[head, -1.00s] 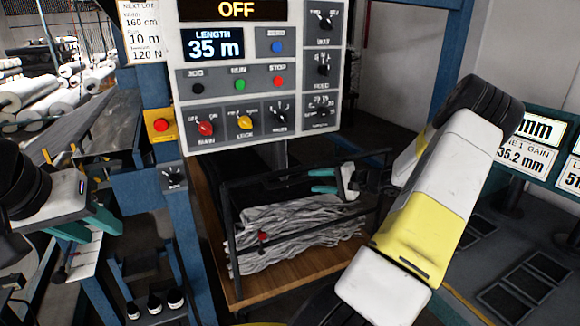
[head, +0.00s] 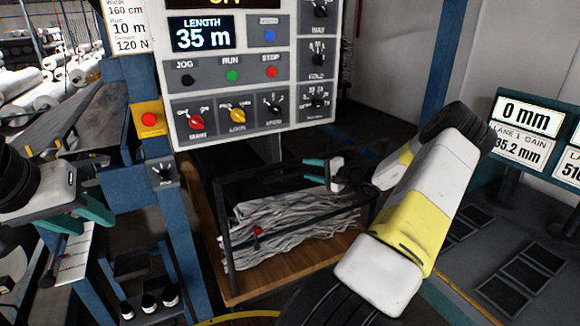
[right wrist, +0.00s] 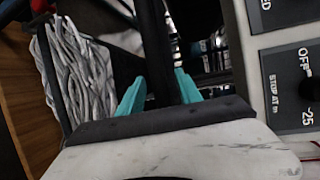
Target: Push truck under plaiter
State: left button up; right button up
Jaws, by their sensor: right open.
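The truck is a low cart with a wooden deck (head: 290,280) and a black rail frame (head: 222,225). It holds a heap of folded grey cloth (head: 290,230), which also shows in the right wrist view (right wrist: 78,75). My right gripper (head: 316,172) is open at the truck's far rail, partly hidden by its own wrist. In the right wrist view a black bar (right wrist: 155,50) passes between the teal fingers; contact cannot be told. My left gripper (head: 80,218) is at the left, clear of the truck, its fingers only partly visible.
A control panel (head: 250,95) on a blue post (head: 185,235) stands above and left of the truck. A red button box (head: 149,119) is on the post. Display screens (head: 522,130) stand at the right. Grey floor (head: 375,125) shows behind the truck.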

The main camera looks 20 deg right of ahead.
jog(key=shift+c, duration=0.2)
grip_shut()
dwell(1.2)
